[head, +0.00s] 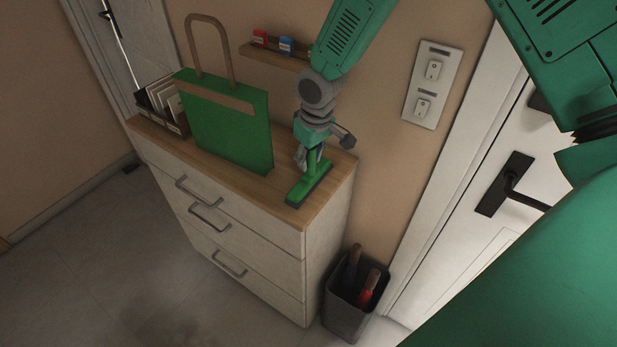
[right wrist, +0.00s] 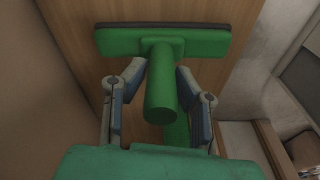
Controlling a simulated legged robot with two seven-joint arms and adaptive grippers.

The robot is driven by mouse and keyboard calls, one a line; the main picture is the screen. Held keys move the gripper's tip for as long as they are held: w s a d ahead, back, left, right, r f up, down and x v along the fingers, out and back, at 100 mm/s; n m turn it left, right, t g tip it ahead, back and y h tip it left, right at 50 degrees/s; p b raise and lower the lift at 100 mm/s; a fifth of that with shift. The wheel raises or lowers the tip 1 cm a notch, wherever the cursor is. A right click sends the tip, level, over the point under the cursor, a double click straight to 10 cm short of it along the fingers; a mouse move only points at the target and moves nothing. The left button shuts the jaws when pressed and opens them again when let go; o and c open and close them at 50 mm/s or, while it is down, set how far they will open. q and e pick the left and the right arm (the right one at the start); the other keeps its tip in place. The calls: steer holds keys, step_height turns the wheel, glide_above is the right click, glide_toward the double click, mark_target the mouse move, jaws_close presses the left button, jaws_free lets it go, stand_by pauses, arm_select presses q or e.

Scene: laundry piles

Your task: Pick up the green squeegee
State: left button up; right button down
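The green squeegee (head: 308,184) stands upright on its wide head at the right front corner of the dresser top (head: 285,214). In the right wrist view, its round handle (right wrist: 160,100) points toward the camera and its wide head with a dark edge lies beyond. My right gripper (head: 313,158) comes down from above. In the right wrist view its two fingertips (right wrist: 161,70) flank the handle on both sides and appear to touch it. The gripper looks shut on the handle. The squeegee's head looks to be on the wood, with no clear gap. My left gripper is not in view.
A green bag-like board (head: 225,120) with a tan handle stands left of the squeegee. A file holder (head: 160,105) stands farther left. A small wall shelf (head: 270,54) is behind the arm. A dark bin (head: 345,312) stands on the floor right of the dresser.

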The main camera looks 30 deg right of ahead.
steer(key=shift+s+d+f, duration=0.25)
steer(key=shift+d+f, duration=0.05)
steer(key=shift+d, duration=0.1)
steer(key=r, duration=0.1)
steer(key=a+r, duration=0.1)
steer(key=r, duration=0.2)
steer(key=shift+w+a+b, duration=0.15)
steer(key=shift+w+b, duration=0.15)
steer(key=shift+w, duration=0.05)
steer(key=r, duration=0.5)
steer(key=shift+s+r, duration=0.2)
steer(key=shift+r, duration=0.2)
steer(key=shift+w+d+r, duration=0.1)
steer(key=shift+d+r, duration=0.05)
steer(key=shift+d, duration=0.25)
